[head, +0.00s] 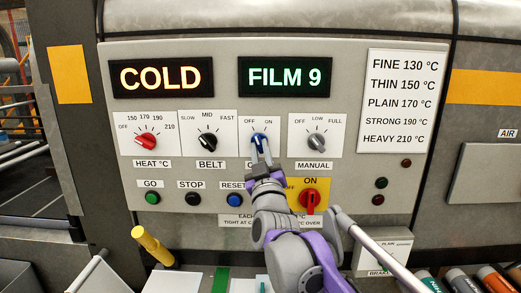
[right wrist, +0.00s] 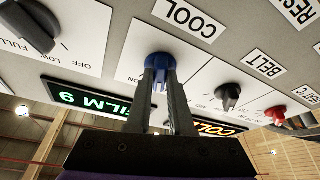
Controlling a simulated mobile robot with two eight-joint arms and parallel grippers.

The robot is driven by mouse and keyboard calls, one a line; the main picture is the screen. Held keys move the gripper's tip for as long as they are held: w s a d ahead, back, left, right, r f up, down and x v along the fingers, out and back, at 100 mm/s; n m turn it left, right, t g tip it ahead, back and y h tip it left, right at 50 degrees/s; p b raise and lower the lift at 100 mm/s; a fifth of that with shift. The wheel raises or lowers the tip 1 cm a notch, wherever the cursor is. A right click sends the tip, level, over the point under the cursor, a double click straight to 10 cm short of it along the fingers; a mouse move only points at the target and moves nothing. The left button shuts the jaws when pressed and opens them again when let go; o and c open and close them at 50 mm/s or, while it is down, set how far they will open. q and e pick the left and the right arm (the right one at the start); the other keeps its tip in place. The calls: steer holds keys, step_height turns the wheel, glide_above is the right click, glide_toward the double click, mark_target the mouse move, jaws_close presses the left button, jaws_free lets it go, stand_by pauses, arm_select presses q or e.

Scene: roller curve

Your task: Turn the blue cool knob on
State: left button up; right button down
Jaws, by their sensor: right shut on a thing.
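The blue cool knob (head: 259,137) is on a white plate marked OFF and ON, in the middle of the grey control panel (head: 225,170). My right gripper (head: 261,146) reaches up from below and is shut on the knob. In the right wrist view the two fingers hold the blue knob (right wrist: 160,64) from both sides, below the COOL label (right wrist: 190,17). The fingers cover part of the knob, and I cannot tell which mark it points to. My arm hides most of the COOL label in the head view. My left gripper is not in view.
The black belt knob (head: 207,142) is just left, the red heat knob (head: 145,142) farther left, and the grey manual knob (head: 316,142) right. A red switch (head: 310,200) on yellow sits close beside my arm. GO, STOP and RESET buttons line the lower left. Displays read COLD and FILM 9.

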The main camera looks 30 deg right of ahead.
steer(key=m+h, duration=0.1)
steer(key=m, duration=0.1)
steer(key=m+g+h+p, duration=0.1)
steer(key=m, duration=0.1)
steer(key=m+h+p, duration=0.1)
steer(key=m, duration=0.2)
steer(key=shift+w+a+g+h, duration=0.15)
steer(key=shift+a+g+h, duration=0.1)
steer(key=shift+g+h, duration=0.05)
steer(key=shift+a+m+g+h+p, duration=0.1)
steer(key=shift+m+g+h+p, duration=0.45)
steer(key=shift+m, duration=1.1)
steer(key=shift+m+g+h+p, duration=0.45)
steer(key=shift+m+g+h, duration=0.1)
steer(key=shift+m, duration=1.1)
steer(key=c, duration=0.8)
jaws_free()
steer(key=b+v, duration=0.1)
steer(key=v, duration=0.9)
steer(key=shift+a, duration=0.3)
steer(key=shift+f, duration=0.15)
